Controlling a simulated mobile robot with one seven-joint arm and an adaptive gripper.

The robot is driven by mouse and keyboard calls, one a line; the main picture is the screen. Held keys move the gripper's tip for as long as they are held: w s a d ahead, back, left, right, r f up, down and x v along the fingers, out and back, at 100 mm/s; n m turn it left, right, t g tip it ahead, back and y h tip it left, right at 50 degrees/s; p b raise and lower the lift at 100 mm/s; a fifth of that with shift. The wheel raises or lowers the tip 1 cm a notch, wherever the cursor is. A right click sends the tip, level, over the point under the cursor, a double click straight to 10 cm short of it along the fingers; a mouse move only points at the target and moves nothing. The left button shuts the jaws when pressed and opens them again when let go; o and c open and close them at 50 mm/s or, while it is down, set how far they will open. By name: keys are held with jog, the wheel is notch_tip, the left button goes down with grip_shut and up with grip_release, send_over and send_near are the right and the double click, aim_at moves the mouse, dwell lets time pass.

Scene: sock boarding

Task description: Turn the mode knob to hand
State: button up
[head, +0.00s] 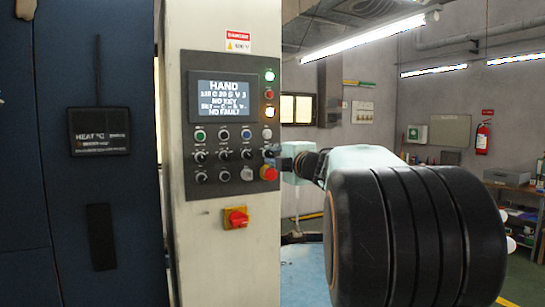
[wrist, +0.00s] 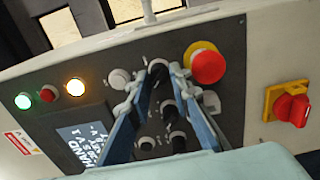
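The control panel (head: 217,172) stands upright on a pale cabinet, with rows of buttons and black knobs. Its display (head: 230,97) reads HAND at the top, with NO KEY and NO FAULT below. My gripper (head: 272,153) is at the panel's right edge, above the red emergency button (head: 269,174). In the wrist view my gripper's fingers (wrist: 167,68) converge on either side of a black knob (wrist: 160,72). Whether they touch it is unclear. Two more black knobs (wrist: 169,109) show between the fingers. The knob labels are too small to read, so I cannot tell which is the mode knob.
A red and yellow main switch (head: 236,218) sits below the panel. The red emergency button also shows close beside the fingertips in the wrist view (wrist: 207,63). Green, red and amber lamps (head: 269,92) are at the panel's upper right. A dark blue cabinet (head: 80,220) stands at left.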

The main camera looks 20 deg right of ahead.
jog(key=o, duration=0.3)
jog(key=s, duration=0.8)
jog(key=shift+d, duration=0.15)
